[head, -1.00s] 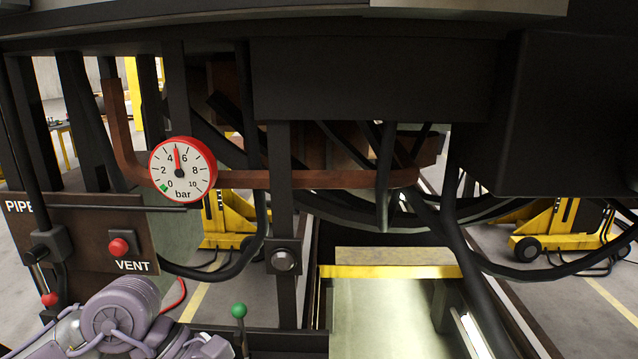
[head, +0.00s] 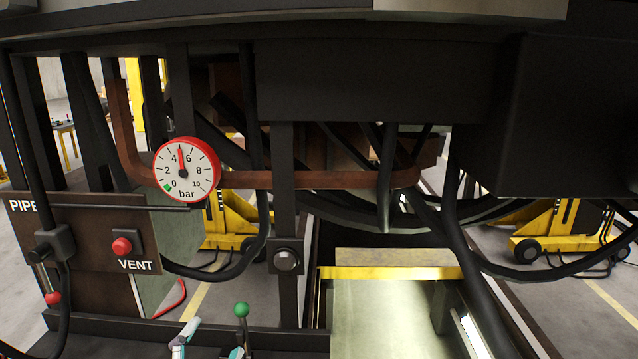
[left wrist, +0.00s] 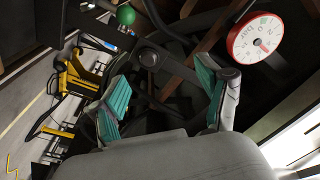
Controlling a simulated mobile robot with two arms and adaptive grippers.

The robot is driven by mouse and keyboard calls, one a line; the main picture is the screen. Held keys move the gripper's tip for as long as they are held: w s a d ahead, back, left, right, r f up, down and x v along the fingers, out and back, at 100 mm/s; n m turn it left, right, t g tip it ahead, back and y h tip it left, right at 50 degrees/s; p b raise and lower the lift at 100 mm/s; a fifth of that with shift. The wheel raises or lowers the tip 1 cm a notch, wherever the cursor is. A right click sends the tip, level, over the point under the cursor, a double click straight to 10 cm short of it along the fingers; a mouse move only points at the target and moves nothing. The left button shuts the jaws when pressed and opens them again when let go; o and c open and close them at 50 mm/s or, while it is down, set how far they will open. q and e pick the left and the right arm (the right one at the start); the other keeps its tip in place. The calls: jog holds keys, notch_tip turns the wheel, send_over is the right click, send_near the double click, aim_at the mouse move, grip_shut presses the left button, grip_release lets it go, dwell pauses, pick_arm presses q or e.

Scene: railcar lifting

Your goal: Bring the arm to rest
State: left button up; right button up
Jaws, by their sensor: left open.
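My left gripper (head: 210,346) shows only as fingertips at the bottom edge of the head view, beside the green-knobbed lever (head: 240,310). In the left wrist view its two teal-padded fingers (left wrist: 162,92) stand apart with nothing between them. The rest of the left arm is out of the head view. The green knob also shows at the top of the left wrist view (left wrist: 126,15). My right gripper is in neither view.
A red-rimmed gauge (head: 187,169) hangs at left, its needle between 4 and 6. Below it are a red VENT button (head: 122,246) and a red-tipped lever (head: 53,298). Black hoses (head: 258,245) loop under the railcar. Yellow jacks (head: 563,231) stand behind.

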pick_arm(q)
jog(key=s+a+f+n+g+y, duration=0.1)
jog(key=s+a+f+n+g, duration=0.2)
jog(key=f, duration=0.5)
jog(key=s+a+f+n+g+y, duration=0.1)
jog(key=s+f+n+g+y, duration=0.15)
jog(key=s+f+g, duration=0.5)
jog(key=s+f+n+g+h, duration=0.25)
jog(key=s+f+g, duration=0.25)
jog(key=s+f, duration=0.7)
notch_tip(320, 180, down, 29)
jog(key=y+b, duration=0.1)
jog(key=b, duration=0.6)
jog(key=s+a+f+g+b, duration=0.1)
jog(key=s+f+b, duration=0.2)
jog(key=s+f, duration=0.6)
jog(key=s+a+f+g+b, duration=0.1)
jog(key=s+f+b, duration=0.2)
jog(key=s+f, duration=0.6)
notch_tip(320, 180, down, 6)
jog(key=shift+a+f, duration=0.25)
jog(key=shift+a, duration=0.15)
